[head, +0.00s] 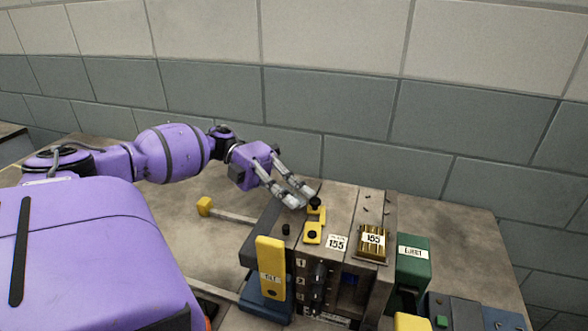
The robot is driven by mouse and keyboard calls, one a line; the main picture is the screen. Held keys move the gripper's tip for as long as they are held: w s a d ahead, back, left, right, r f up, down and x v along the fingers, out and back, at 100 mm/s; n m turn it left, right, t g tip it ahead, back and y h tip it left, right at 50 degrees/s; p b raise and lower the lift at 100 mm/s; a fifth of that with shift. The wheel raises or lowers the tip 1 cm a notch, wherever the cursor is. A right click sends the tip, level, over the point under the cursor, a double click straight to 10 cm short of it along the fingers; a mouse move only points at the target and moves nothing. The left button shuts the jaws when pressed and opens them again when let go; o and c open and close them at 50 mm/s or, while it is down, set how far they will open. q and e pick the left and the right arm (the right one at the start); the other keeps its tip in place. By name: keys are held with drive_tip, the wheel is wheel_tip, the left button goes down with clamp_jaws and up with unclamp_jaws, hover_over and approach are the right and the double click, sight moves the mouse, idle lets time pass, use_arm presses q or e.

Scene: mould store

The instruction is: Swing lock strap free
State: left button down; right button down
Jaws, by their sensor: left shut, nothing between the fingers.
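A mould block (342,207) labelled 155 stands on the bench. A small yellow strap (313,232) with a dark bolt lies on its top, with another yellow piece close behind it. A black knob (315,203) stands up at the back end of these yellow pieces. My left gripper (303,194) is shut and empty, with its fingertips right beside the black knob. I cannot tell whether they touch it. The fingertips partly cover the area behind the strap. My right gripper is not in view.
A yellow upright plate (270,268) stands on a blue base at the mould's front left. A brass ribbed block (373,243) sits on top. A green box (412,262) stands to the right. A bar with a yellow end (205,206) extends left. The bench is bare at the right rear.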

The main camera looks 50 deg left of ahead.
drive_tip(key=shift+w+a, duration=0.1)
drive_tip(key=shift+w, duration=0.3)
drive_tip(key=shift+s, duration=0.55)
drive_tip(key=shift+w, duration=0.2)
